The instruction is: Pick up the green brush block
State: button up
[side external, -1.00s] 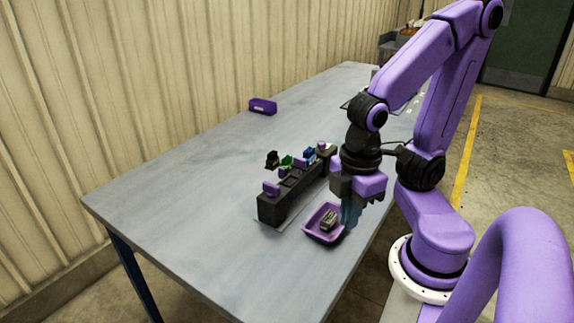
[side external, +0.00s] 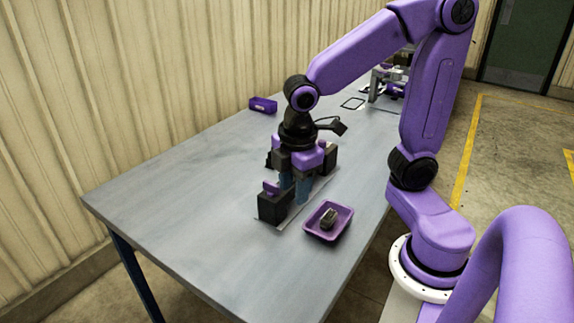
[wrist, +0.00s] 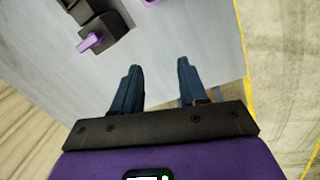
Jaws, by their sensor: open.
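I cannot see the green brush block in either current view; my gripper and wrist cover the middle of the dark holder in the side view. My gripper (side external: 295,190) points down over the holder, its blue fingers apart. The dark holder (side external: 271,206) shows only at its ends, with a purple knob at its near left end. In the wrist view my gripper (wrist: 158,68) is open with nothing between the fingers. Part of the holder (wrist: 100,18) with a purple knob (wrist: 93,41) shows at the upper left there.
A purple tray (side external: 343,216) with a dark grey block (side external: 329,218) in it stands right of the holder. A purple bin (side external: 263,104) is at the table's back edge by the wall. A stand (side external: 381,82) is at the far end. The table's left part (side external: 190,200) is clear.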

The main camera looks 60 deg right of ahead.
jog(key=shift+n+h, duration=0.9)
jog(key=w+d, duration=0.2)
jog(key=w, duration=0.2)
jog(key=w+d, duration=0.2)
jog(key=w, duration=0.2)
jog(key=w+d, duration=0.3)
jog(key=w, duration=0.2)
jog(key=shift+r, duration=0.1)
jog(key=w+d+f+n+g+h, duration=0.1)
jog(key=w+d, duration=0.3)
jog(key=d, duration=0.3)
jog(key=w+d+n+h, duration=0.1)
jog(key=w+d, duration=0.3)
jog(key=d, duration=0.3)
jog(key=x, duration=1.1)
jog(key=shift+s+d, duration=0.15)
jog(key=shift+s, duration=0.25)
jog(key=shift+x, duration=3.1)
jog(key=shift+w+d, duration=0.1)
grip_shut()
